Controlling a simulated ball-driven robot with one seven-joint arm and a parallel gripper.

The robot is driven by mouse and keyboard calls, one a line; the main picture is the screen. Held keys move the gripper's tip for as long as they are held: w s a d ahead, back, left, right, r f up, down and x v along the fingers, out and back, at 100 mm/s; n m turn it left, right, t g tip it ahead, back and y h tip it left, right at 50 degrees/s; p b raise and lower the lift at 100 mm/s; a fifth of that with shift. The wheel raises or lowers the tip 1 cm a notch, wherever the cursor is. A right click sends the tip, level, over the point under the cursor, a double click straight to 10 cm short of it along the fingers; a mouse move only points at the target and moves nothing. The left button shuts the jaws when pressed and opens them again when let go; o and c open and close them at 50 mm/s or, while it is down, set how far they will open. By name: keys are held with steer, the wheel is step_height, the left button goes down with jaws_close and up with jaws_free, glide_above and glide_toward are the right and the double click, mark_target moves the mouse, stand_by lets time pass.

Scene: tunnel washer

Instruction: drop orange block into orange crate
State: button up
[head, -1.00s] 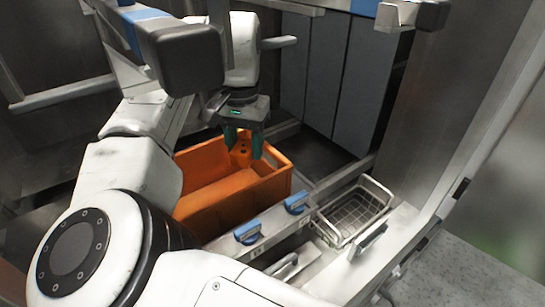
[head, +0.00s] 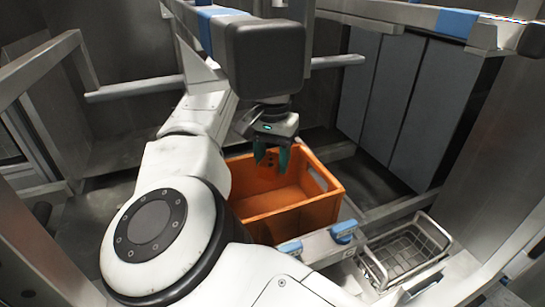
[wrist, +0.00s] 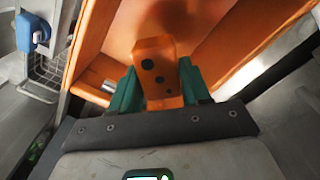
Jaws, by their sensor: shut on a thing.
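The orange block (wrist: 156,72) with dark round spots is held between the green fingers of my gripper (wrist: 158,88) in the wrist view. In the head view my gripper (head: 271,157) is shut on the orange block (head: 270,163), pointing down over the orange crate (head: 312,216). The crate is open at the top, and its inside floor that shows looks empty. In the wrist view the crate's wall (wrist: 262,38) shows behind and beside the block. The block appears above or within the crate's opening; its exact height is hard to tell.
A wire basket (head: 408,255) stands to the right of the crate. A rail with blue clips (head: 343,231) runs along the crate's near side. Grey panels (head: 400,100) stand behind, and metal bars (head: 215,78) cross around my arm.

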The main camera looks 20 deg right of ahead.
steer(key=shift+f+b, duration=0.8)
steer(key=shift+f, duration=0.45)
steer(key=o, duration=1.1)
steer(key=shift+o, duration=0.2)
steer(key=shift+r, duration=0.1)
